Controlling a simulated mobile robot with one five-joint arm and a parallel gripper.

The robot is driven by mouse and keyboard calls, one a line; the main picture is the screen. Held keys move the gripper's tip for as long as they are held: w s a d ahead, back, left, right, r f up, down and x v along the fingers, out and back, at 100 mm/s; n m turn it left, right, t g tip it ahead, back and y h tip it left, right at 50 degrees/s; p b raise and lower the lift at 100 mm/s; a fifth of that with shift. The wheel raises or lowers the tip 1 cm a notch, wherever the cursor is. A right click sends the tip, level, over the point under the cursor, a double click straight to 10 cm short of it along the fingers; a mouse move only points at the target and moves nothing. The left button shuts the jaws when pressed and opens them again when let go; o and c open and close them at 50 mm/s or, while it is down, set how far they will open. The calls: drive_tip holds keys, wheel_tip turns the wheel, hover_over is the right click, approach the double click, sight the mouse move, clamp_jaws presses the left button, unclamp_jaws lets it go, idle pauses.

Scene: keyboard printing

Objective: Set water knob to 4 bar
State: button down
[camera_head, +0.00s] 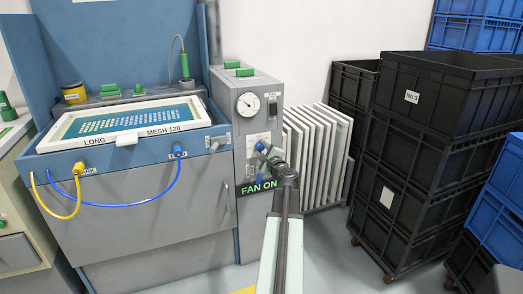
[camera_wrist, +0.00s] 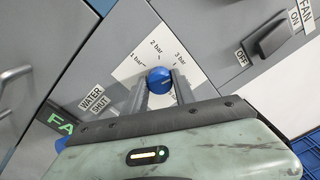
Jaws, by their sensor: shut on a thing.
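The blue water knob (camera_wrist: 159,77) sits on a pale scale plate in the wrist view, with 1 bar, 2 bar and 3 bar printed around it. No 4 bar mark is visible there. My gripper (camera_wrist: 160,86) has one finger on each side of the knob and is shut on it. A small pale mark shows on the knob, but its exact pointing is hard to read. In the head view my gripper (camera_head: 273,158) is at the front of the grey control box (camera_head: 262,88), and the blue knob (camera_head: 260,147) is partly hidden by it.
A round gauge (camera_head: 248,104) is on the control box; its reading is too small to tell. White frames (camera_head: 322,150) and black crates (camera_head: 425,150) stand to the right.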

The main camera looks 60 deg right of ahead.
drive_tip(key=m, duration=0.7)
drive_tip(key=shift+w+a, duration=0.1)
idle(0.5)
drive_tip(key=c, duration=1)
unclamp_jaws()
drive_tip(key=v, duration=0.7)
drive_tip(key=shift+s+a, duration=0.25)
drive_tip(key=shift+s, duration=0.05)
